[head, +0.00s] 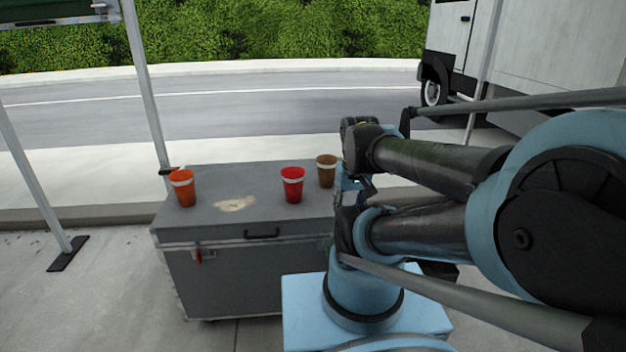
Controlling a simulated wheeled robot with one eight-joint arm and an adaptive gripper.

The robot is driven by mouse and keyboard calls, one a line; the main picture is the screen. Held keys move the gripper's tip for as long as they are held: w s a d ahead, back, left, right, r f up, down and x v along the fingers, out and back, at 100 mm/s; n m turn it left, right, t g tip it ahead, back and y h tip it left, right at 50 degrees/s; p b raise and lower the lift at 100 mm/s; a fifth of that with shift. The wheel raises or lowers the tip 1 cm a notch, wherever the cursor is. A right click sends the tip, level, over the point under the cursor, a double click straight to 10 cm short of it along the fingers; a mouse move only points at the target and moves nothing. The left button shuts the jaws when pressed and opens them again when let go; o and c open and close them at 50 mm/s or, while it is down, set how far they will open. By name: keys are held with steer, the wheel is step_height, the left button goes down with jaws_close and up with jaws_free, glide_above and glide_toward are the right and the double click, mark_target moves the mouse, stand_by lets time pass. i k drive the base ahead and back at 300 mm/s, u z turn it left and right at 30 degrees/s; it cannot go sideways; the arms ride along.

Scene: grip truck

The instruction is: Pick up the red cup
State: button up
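The red cup (292,186) stands upright on top of a grey case (243,219), a little right of its middle. It has a white band near its rim. An orange cup (183,188) with a white band stands at the case's left end. A brown cup (326,171) with a pale band stands just right of and behind the red cup. My arm fills the right side of the head view. My gripper cannot be made out; the arm's links hide that area, right of the brown cup.
A pale stain (235,204) marks the case top between the orange and red cups. A metal pole (146,85) rises behind the case's left end.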

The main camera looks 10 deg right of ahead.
mark_target(294, 186)
steer(key=z, duration=2.1)
steer(key=k, duration=0.55)
steer(key=u, duration=1.05)
